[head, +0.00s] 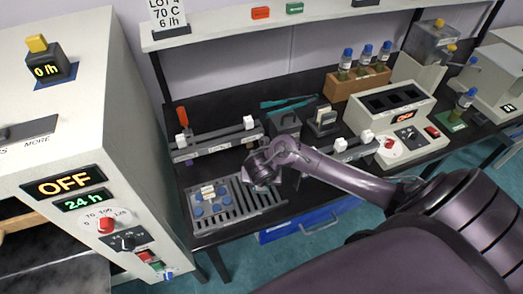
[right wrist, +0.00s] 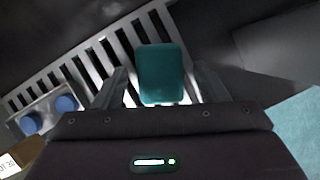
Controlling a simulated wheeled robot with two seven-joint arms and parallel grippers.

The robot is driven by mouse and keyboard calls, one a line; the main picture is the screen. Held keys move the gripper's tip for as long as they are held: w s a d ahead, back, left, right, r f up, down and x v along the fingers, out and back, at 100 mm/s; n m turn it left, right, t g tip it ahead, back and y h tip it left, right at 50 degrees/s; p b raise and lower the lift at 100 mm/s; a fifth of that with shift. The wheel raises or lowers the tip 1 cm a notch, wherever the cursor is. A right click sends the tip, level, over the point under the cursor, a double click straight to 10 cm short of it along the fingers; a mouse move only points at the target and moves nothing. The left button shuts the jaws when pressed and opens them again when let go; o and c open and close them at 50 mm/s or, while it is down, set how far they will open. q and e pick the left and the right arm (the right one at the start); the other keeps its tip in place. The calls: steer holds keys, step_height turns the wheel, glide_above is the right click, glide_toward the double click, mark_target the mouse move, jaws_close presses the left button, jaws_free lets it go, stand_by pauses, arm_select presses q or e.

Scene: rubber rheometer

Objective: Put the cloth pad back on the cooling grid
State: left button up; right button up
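The cloth pad (right wrist: 161,75) is a teal rounded block in the right wrist view, between the two fingers of my right gripper (right wrist: 162,82). A narrow gap shows on each side of it, so the fingers look open around it. The pad appears over the slots of the cooling grid (right wrist: 72,71); whether it touches the grid is unclear. In the head view the slotted metal grid (head: 238,213) lies on the dark bench, and my right gripper (head: 262,180) is over its back right part. The pad is hidden there. My left gripper is not in view.
Several blue-topped pieces (head: 198,210) and a small label sit on the grid's left part. A large oven-like machine (head: 70,130) stands left. Behind are a rail (head: 217,140) with white knobs and a dark box (head: 285,125). A display unit (head: 392,120) stands right.

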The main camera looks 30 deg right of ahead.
steer(key=p+v, duration=0.7)
steer(key=v, duration=0.5)
steer(key=shift+r, duration=0.2)
